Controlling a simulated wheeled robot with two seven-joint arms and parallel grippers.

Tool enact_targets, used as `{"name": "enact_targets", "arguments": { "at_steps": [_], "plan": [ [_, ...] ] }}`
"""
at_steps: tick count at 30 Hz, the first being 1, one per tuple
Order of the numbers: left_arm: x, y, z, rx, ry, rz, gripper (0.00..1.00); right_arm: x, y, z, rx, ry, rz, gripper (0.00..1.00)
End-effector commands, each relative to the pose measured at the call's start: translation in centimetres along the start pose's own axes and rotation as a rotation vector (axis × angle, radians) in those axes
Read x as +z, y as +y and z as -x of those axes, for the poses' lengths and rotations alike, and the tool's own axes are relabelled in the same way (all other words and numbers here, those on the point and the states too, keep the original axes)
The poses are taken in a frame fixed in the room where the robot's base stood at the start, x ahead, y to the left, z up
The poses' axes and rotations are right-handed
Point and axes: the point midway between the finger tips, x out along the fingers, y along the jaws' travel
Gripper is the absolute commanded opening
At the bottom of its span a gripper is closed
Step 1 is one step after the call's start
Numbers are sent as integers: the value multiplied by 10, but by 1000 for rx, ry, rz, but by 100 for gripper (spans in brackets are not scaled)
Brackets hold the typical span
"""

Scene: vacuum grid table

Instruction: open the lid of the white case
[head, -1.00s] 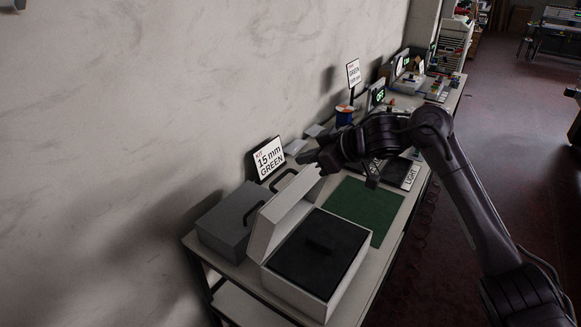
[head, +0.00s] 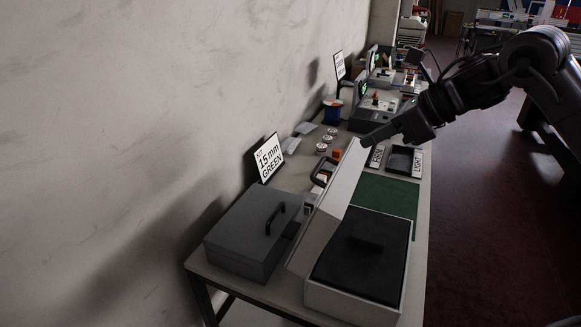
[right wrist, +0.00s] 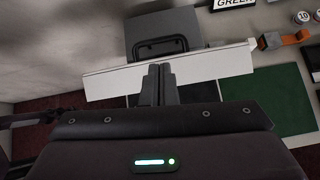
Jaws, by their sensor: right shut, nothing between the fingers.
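The white case (head: 352,303) stands on the near part of the table. Its lid (head: 328,205) is raised and leans back to the left, with its inner face showing. A black insert with a raised block (head: 362,262) fills the case. My right gripper (head: 368,141) is shut and empty, at the far upper corner of the lid. In the right wrist view its closed fingers (right wrist: 159,72) overlap the lid's white face (right wrist: 205,66); I cannot tell whether they touch it. My left gripper is out of view.
A grey case (head: 243,240) stands close on the left, behind the lid. A green mat (head: 388,195) and dark trays (head: 404,160) lie beyond the white case. A sign (head: 269,158) stands by the wall.

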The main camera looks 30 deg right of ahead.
Motion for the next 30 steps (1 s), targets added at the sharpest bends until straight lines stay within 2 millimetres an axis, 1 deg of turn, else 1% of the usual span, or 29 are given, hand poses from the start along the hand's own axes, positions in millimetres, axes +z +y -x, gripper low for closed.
{"name": "enact_targets", "arguments": {
  "at_steps": [2,4,6,8,11,15,18,21,25,30],
  "plan": [
    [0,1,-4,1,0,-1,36,-3,3,2,-5,18,72,0],
    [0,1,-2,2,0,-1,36,-2,5,2,-2,22,103,0],
    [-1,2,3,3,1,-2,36,-1,6,-2,-1,24,112,0],
    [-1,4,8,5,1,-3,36,0,6,-9,2,23,111,0],
    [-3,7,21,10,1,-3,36,2,6,-24,2,21,107,0],
    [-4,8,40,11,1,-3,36,2,6,-51,3,18,104,0],
    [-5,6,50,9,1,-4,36,1,7,-68,2,19,105,0],
    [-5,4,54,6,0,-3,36,0,5,-81,0,16,104,0],
    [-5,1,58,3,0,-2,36,-2,5,-92,-2,19,105,0],
    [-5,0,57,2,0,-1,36,-4,4,-96,-4,20,106,0]
  ]
}}
